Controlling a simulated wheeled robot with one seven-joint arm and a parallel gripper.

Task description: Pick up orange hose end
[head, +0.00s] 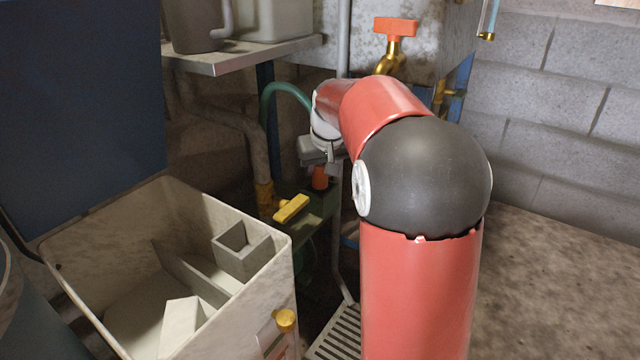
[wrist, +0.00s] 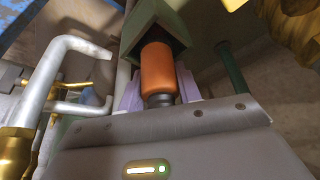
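The orange hose end (head: 319,177) shows just below my gripper (head: 322,160) in the head view, low behind my arm. In the wrist view the orange hose end (wrist: 158,70) is upright in the picture, with a dark grey collar at its lower end. The pale lilac fingers of my gripper (wrist: 159,92) stand on either side of it. I cannot tell whether they press on it or leave a thin gap. A dark green bracket (wrist: 150,25) lies against its other end. The hose joined to it is hard to make out.
A yellow-handled valve (head: 291,208) is left of the hose end, above a cream bin (head: 270,290) with dividers. A green hose (head: 283,88) curves behind my arm. An orange-handled brass tap (head: 394,35) is above. In the wrist view, a grey bent pipe (wrist: 45,80) runs close on the left.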

